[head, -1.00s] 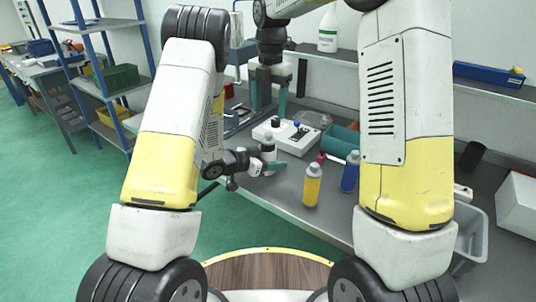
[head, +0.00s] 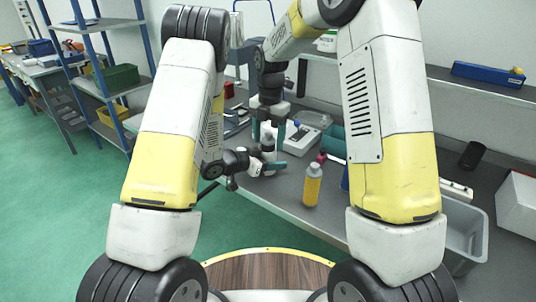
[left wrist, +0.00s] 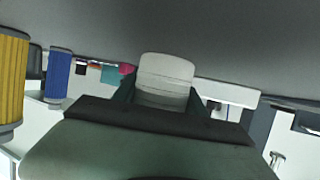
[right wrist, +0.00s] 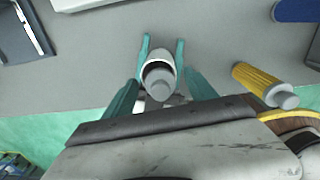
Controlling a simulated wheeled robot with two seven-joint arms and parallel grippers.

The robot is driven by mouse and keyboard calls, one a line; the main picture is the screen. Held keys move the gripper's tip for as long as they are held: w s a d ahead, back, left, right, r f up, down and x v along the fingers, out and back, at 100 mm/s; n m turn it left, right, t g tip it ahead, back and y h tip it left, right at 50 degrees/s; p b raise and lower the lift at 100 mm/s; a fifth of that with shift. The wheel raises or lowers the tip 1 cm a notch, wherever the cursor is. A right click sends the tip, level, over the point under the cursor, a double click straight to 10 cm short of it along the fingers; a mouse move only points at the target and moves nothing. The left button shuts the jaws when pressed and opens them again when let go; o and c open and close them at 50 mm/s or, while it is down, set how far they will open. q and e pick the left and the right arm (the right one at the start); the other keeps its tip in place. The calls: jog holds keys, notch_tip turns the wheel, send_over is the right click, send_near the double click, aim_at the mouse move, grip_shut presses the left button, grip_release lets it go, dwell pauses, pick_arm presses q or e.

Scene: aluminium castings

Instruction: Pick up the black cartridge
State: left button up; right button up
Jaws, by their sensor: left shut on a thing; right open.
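My left gripper (head: 270,168) is shut on a light grey-white capped cartridge (head: 268,149) and holds it upright beside the bench edge. This cartridge also fills the jaws in the left wrist view (left wrist: 165,72). My right gripper (head: 267,128) is open above it, pointing down, its fingers on either side of the cap. In the right wrist view the cap (right wrist: 160,88) sits between those fingers; a dark ring shows around it. I cannot tell whether they touch.
A yellow cartridge (head: 313,186) stands near the bench's front edge. A blue one (head: 345,179) is mostly hidden behind my right arm. A white device (head: 291,138) and a teal bin (head: 331,139) stand behind. A grey bin (head: 465,232) is at the right.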

jog(key=shift+c, duration=0.3)
grip_shut()
jog(key=shift+r, duration=0.1)
notch_tip(320, 180, up, 18)
dwell(0.3)
pick_arm(q)
jog(key=o, duration=1.5)
